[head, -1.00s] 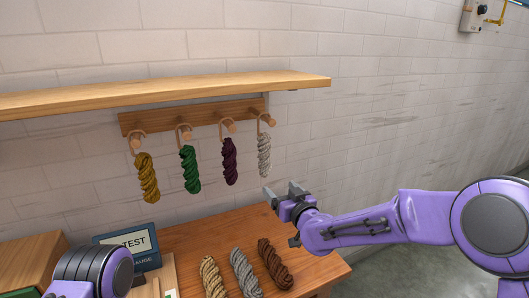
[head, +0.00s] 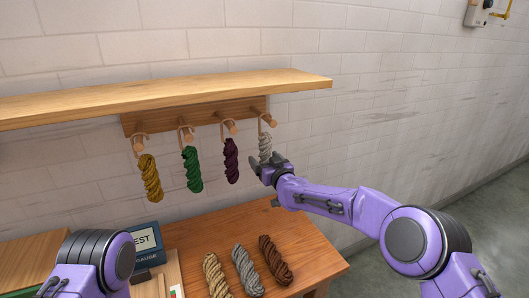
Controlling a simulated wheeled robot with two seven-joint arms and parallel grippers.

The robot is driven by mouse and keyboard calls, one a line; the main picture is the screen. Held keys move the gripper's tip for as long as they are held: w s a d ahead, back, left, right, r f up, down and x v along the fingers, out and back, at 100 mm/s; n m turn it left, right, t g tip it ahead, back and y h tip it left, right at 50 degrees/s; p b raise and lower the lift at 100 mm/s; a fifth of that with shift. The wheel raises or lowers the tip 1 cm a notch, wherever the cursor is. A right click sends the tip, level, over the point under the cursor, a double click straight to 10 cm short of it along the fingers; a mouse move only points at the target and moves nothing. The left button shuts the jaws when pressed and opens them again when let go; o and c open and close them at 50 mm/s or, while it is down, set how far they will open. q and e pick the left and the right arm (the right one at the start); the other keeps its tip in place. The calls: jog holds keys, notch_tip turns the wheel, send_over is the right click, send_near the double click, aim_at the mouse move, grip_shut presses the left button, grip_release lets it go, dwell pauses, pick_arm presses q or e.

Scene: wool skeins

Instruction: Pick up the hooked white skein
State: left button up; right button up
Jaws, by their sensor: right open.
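The white skein (head: 265,146) hangs by a loop from the rightmost peg (head: 269,121) of the wooden rack. Its lower part is hidden behind my right gripper (head: 267,163). My right gripper is open, with its fingers at the lower half of the skein; I cannot tell whether the skein lies between them. My left arm shows at the lower left, but its gripper is out of the picture.
Purple (head: 231,161), green (head: 192,169) and mustard (head: 150,178) skeins hang to the left. A wooden shelf (head: 170,97) juts out above the rack. Beige (head: 215,275), grey (head: 247,270) and brown (head: 275,260) skeins lie on the table (head: 205,232) below.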

aim_at(268, 154)
jog(key=c, duration=1)
jog(key=shift+c, duration=0.2)
jog(key=shift+r, duration=0.3)
jog(key=r+b, duration=0.1)
jog(key=s+r+b, duration=0.1)
jog(key=shift+d+r, duration=0.2)
jog(key=shift+r, duration=0.15)
jog(key=b+v, duration=0.4)
jog(key=v, duration=1.3)
jog(key=shift+r, duration=0.1)
jog(key=a, duration=0.1)
jog(key=s+a, duration=0.1)
jog(key=a, duration=0.1)
jog(key=shift+s+a, duration=0.1)
jog(key=shift+s, duration=0.1)
